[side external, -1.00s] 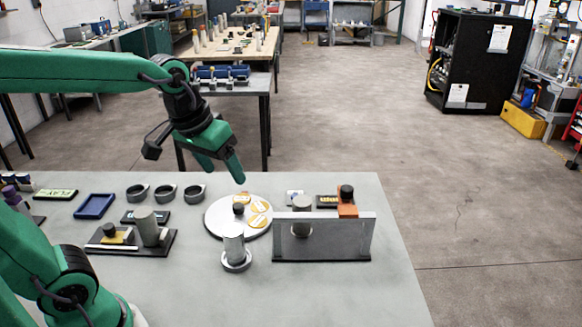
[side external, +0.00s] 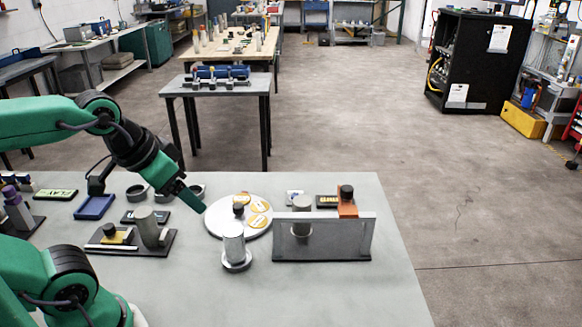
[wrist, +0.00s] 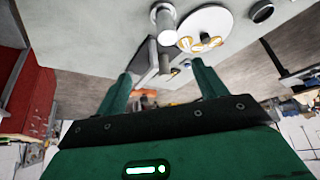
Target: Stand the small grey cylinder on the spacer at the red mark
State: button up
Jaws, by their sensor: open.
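I cannot tell for certain which is the task's small grey cylinder, nor which part is the spacer. No red mark is clearly visible. My gripper (side external: 196,206) is open and empty, above the bench left of the round disc (side external: 216,226). Its separated fingers also show in the wrist view (wrist: 161,72).
An orange block (side external: 347,210) with a black knob stands at the panel's right end. Dark rings (side external: 137,192) and a blue tray (side external: 95,206) lie at the back left. The bench's front middle and right side are clear.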

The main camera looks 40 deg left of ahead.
jog(key=n+g, duration=0.1)
jog(key=g, duration=0.4)
send_over(302, 211)
jog(key=w+a, duration=0.1)
jog(key=a, duration=0.1)
notch_tip(302, 211, down, 11)
jog(key=shift+f, duration=0.15)
jog(key=shift+w+d+f+g, duration=0.1)
jog(key=shift+w+f+g, duration=0.2)
jog(key=shift+w+f, duration=0.2)
jog(key=shift+s+f, duration=0.1)
jog(key=shift+f, duration=3.85)
